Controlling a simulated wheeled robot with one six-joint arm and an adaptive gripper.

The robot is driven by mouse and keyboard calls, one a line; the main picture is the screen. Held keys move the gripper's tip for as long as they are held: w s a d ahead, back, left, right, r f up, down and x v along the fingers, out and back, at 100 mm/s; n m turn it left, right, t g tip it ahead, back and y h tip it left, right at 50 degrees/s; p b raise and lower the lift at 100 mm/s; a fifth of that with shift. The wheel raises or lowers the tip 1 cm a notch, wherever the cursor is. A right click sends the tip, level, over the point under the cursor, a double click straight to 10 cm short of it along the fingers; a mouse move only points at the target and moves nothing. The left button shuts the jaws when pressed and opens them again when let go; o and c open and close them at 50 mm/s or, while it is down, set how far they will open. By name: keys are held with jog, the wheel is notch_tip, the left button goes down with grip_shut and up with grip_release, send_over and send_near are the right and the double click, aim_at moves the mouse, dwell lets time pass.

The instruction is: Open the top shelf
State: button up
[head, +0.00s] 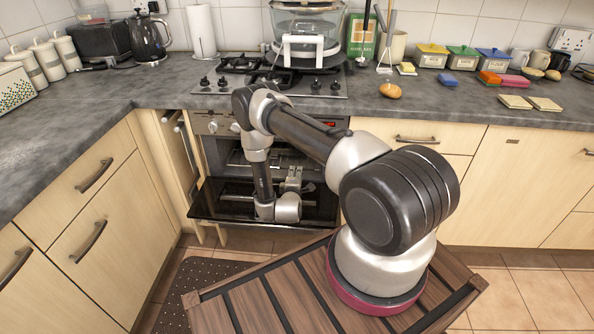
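The oven (212,150) is built in under the hob, and its dark glass door (225,204) is lowered open. Inside, a rack (238,157) shows at the upper level, partly hidden by my arm. My gripper (293,174) is low in front of the oven opening, over the lowered door, with its fingers pointing up and inward. It is small and dark in the picture, so I cannot tell whether it is open or touches the rack. A closed top drawer (416,140) with a bar handle is right of the oven.
Cupboards with handles (95,176) line the left side. A narrow pull-out unit (180,150) stands partly out left of the oven. A glass-bodied appliance (305,35) sits on the hob (270,77). A dark mat (200,283) lies on the floor.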

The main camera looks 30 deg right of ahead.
jog(key=shift+x, duration=2.3)
grip_shut()
